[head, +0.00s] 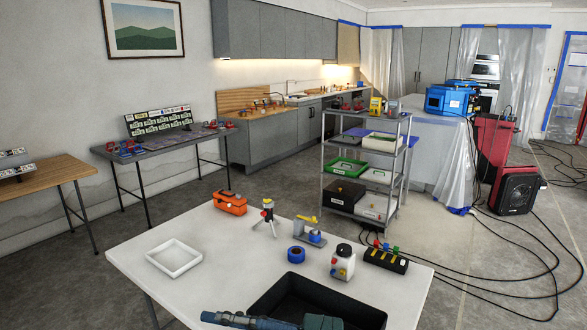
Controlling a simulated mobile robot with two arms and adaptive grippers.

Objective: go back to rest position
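Neither of my grippers can be made out in the head view. A white work table (215,290) stands in front of me. A teal and dark blue elongated shape (250,321) lies across the bottom edge of the view, cut off by the frame; I cannot tell exactly what it is. On the table are a white tray (174,258), an orange toolbox (230,202), a small tripod device (267,215), a blue tape roll (296,254), a white bottle-like device (343,263) and a black strip with coloured knobs (386,258).
A black bin (365,313) is at the table's front right. A metal shelf cart (409,165) with trays stands behind. A grey side table (181,147) and a wooden table (45,172) are at left. A red-black blower (517,189) and floor cables are at right.

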